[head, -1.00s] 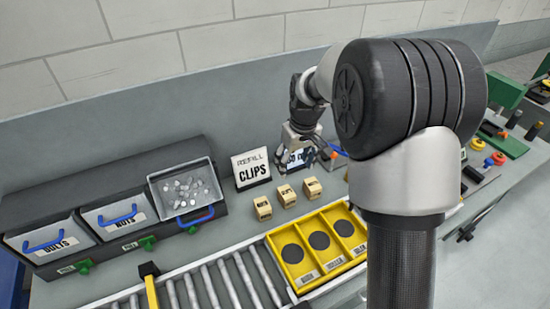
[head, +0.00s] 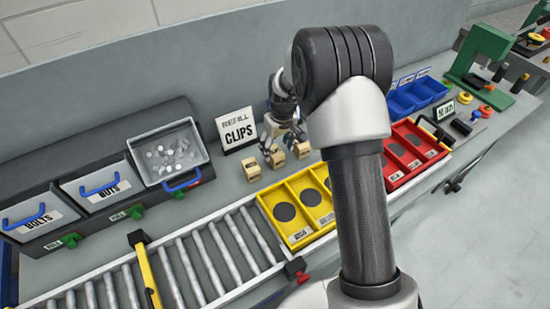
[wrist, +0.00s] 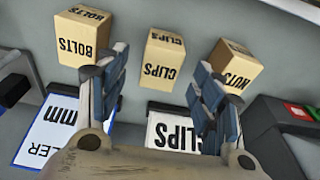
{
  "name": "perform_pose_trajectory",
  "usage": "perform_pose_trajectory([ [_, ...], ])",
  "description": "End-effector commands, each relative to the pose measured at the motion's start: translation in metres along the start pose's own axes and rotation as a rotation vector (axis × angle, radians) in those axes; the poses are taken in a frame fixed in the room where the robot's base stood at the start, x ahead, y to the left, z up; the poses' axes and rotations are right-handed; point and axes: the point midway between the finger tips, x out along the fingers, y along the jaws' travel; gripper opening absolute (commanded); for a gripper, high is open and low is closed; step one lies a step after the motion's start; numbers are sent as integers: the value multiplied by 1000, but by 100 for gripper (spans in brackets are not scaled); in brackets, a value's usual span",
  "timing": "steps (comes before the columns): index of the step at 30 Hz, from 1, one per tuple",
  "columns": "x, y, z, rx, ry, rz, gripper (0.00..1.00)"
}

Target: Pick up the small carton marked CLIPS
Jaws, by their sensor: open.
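The small CLIPS carton (wrist: 162,62) is a tan box, the middle one of three in the wrist view. In the head view the middle carton (head: 276,158) stands on the grey bench, partly covered by my gripper. The BOLTS carton (wrist: 92,38) is to its left and the NUTS carton (wrist: 235,65) to its right in the wrist view. My gripper (wrist: 160,72) is open and empty, its two fingers apart, with the CLIPS carton showing between and beyond the fingertips. In the head view my gripper (head: 284,134) is just above and behind the cartons.
A REFILL CLIPS sign (head: 237,130) stands behind the cartons. A yellow tray (head: 268,204) with round dark recesses lies in front, with a red tray (head: 397,178) to the right.

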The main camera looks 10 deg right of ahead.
Motion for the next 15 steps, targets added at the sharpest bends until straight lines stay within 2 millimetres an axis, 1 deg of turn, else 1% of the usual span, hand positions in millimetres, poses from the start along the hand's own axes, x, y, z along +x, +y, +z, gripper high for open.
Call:
perform_pose_trajectory([
  [5, 22, -1, -1, 0, -1, -1, 61],
  [9, 44, -2, -2, 0, -3, -1, 61],
  [12, 51, -2, -2, 0, -1, 0, 61],
  [15, 51, -1, -3, 0, 0, 0, 61],
])
